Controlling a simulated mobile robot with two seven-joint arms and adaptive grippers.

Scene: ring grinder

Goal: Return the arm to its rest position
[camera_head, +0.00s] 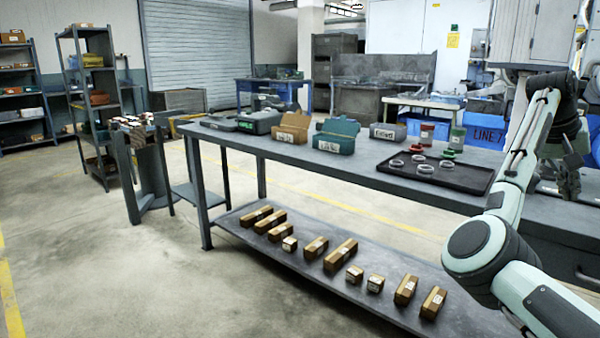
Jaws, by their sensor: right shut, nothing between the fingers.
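My right arm (507,190) comes in from the lower right, rises in front of the table's right part and bends down at its top. My right gripper (569,190) hangs from it, pointing down, near the right edge of the view. It is shut and empty, to the right of the black tray (468,187). Its fingertips are small, and I cannot tell whether they touch the surface below. My left gripper is not in view.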

